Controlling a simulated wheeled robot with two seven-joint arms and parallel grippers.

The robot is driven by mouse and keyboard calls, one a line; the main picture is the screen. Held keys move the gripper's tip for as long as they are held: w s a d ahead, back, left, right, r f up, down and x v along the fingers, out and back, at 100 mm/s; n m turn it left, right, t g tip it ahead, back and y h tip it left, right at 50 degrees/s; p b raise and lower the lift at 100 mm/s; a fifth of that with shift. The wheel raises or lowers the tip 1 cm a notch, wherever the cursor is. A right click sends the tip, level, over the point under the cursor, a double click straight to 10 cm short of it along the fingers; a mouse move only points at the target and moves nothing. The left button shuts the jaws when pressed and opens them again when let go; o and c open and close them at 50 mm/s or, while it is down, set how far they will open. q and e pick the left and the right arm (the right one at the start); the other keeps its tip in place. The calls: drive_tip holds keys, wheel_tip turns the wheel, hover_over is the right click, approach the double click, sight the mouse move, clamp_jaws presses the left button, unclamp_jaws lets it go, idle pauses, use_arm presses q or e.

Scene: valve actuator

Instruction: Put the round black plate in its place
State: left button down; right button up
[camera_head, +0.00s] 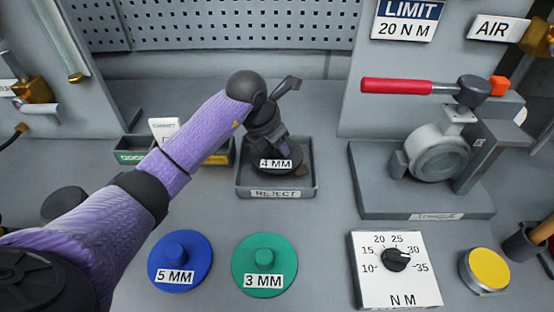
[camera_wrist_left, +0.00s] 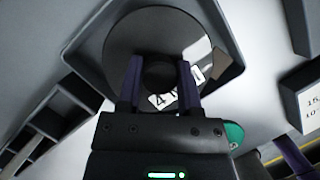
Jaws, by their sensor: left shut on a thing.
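The round black plate (camera_head: 262,171) carries a "4 MM" label and has a knob in its middle. It is in or just above the grey REJECT tray (camera_head: 243,189); I cannot tell whether it touches the tray floor. My left gripper (camera_head: 276,148) reaches down over the tray from the left. In the left wrist view, the two fingers of my left gripper (camera_wrist_left: 158,76) are closed on the knob of the black plate (camera_wrist_left: 135,38). A brownish patch shows at the plate's edge. My right gripper is not in view.
A blue 5 MM plate (camera_head: 180,276) and a green 3 MM plate (camera_head: 264,280) lie in front. A valve fixture with a red handle (camera_head: 396,86) stands on a grey base at right. A dial panel (camera_head: 372,285) and yellow button (camera_head: 488,268) are front right. Bins stand left of the tray.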

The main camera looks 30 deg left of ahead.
sight(276, 154)
use_arm(q)
wheel_tip(276, 154, down, 3)
drive_tip(key=shift+f+b, duration=0.1)
drive_tip(key=shift+b, duration=0.3)
drive_tip(key=shift+f, duration=0.3)
drive_tip(key=shift+r, duration=0.15)
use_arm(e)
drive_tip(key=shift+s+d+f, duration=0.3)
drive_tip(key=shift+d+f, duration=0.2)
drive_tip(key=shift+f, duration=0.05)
use_arm(q)
drive_tip(key=shift+c, duration=1.3)
unclamp_jaws()
drive_tip(key=shift+r, duration=0.1)
drive_tip(key=p+v, duration=0.3)
drive_tip(key=v, duration=0.8)
drive_tip(key=shift+s+r, duration=0.15)
drive_tip(key=shift+s+a+r, duration=0.1)
drive_tip(key=shift+r, duration=0.1)
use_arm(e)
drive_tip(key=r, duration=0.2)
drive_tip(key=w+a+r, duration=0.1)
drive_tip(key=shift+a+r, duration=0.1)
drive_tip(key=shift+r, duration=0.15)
